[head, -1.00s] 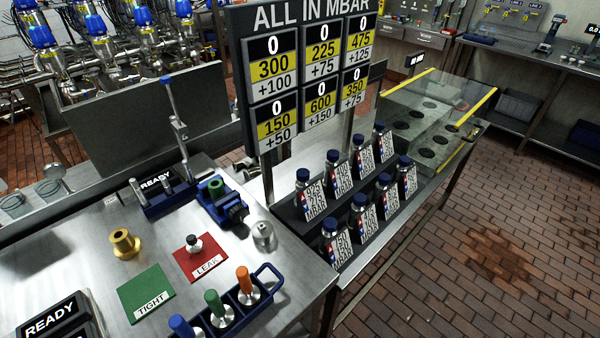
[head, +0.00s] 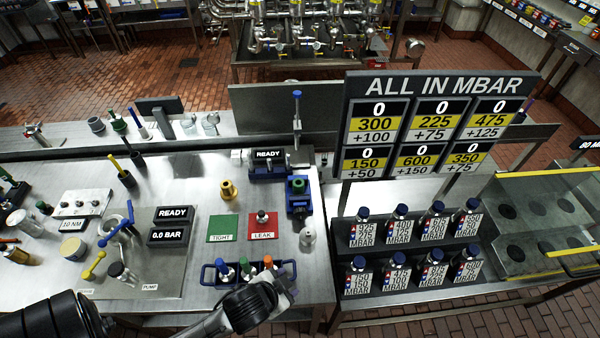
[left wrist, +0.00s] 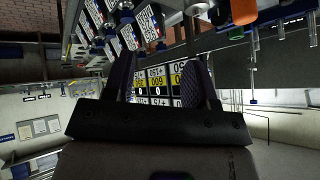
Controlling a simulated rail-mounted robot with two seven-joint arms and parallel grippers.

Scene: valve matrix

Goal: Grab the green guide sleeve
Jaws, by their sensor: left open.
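In the head view, a blue rack (head: 286,270) at the table's front edge holds three sleeve-like pieces with metal bases: blue (head: 222,270), green (head: 245,266) and orange (head: 268,262). The green one is in the middle. Another green-topped part (head: 298,185) sits in a blue fixture (head: 299,208) farther back. I cannot tell for certain which green part is the guide sleeve. My left gripper (head: 290,288) is just in front of the rack's right end. Its two fingers are apart and empty in the left wrist view (left wrist: 160,75), where an orange piece (left wrist: 243,11) shows at the top. My right gripper is out of view.
Green TIGHT (head: 222,229) and red LEAK (head: 263,227) mats lie behind the rack, with a brass part (head: 228,191) behind them. A tiered stand (head: 440,225) of labelled bottles and a pressure board (head: 430,85) stand to the right. Bare steel lies left of the brass part.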

